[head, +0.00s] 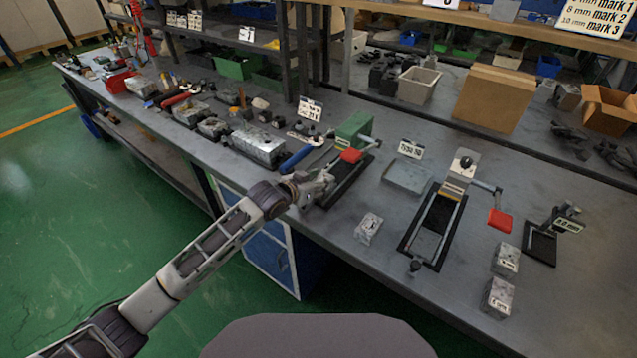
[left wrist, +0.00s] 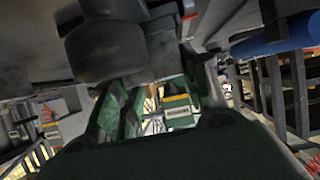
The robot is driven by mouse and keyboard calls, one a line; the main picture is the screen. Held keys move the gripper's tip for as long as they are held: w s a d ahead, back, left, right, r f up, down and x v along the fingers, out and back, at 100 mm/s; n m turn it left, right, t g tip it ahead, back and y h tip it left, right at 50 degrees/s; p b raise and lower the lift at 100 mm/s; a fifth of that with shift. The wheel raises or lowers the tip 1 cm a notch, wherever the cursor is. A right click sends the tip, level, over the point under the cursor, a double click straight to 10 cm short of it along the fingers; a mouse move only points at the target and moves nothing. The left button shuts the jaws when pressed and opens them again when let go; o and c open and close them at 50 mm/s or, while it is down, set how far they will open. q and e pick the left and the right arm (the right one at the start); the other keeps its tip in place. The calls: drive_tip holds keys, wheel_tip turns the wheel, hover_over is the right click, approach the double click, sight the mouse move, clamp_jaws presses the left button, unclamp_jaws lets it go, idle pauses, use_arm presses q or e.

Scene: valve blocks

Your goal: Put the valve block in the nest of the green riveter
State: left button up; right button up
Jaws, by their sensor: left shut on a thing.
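The green riveter (head: 354,130) stands on the bench, with a red handle pad (head: 350,155) and a dark base (head: 346,188). My left gripper (head: 322,182) is at the near left side of this base, low over the bench. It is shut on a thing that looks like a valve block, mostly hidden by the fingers. I cannot tell whether it touches the nest. Other grey valve blocks lie to the right: one (head: 368,228) near the front edge, one (head: 505,258) and one (head: 497,297) farther right. The left wrist view shows close dark green parts (left wrist: 170,150). My right gripper is not in view.
A small black fixture (head: 541,246) is at the far right. A blue-handled tool (head: 296,159) and a metal box (head: 258,148) lie left of the green riveter.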

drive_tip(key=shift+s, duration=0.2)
use_arm(q)
drive_tip(key=o, duration=1.3)
drive_tip(key=shift+f, duration=0.1)
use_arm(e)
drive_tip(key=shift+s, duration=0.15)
use_arm(q)
drive_tip(key=shift+s+a, duration=0.1)
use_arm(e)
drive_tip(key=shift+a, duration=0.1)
use_arm(q)
drive_tip(key=shift+v, duration=0.9)
drive_tip(key=v, duration=0.8)
drive_tip(key=shift+p, duration=0.4)
drive_tip(key=shift+v, duration=1.1)
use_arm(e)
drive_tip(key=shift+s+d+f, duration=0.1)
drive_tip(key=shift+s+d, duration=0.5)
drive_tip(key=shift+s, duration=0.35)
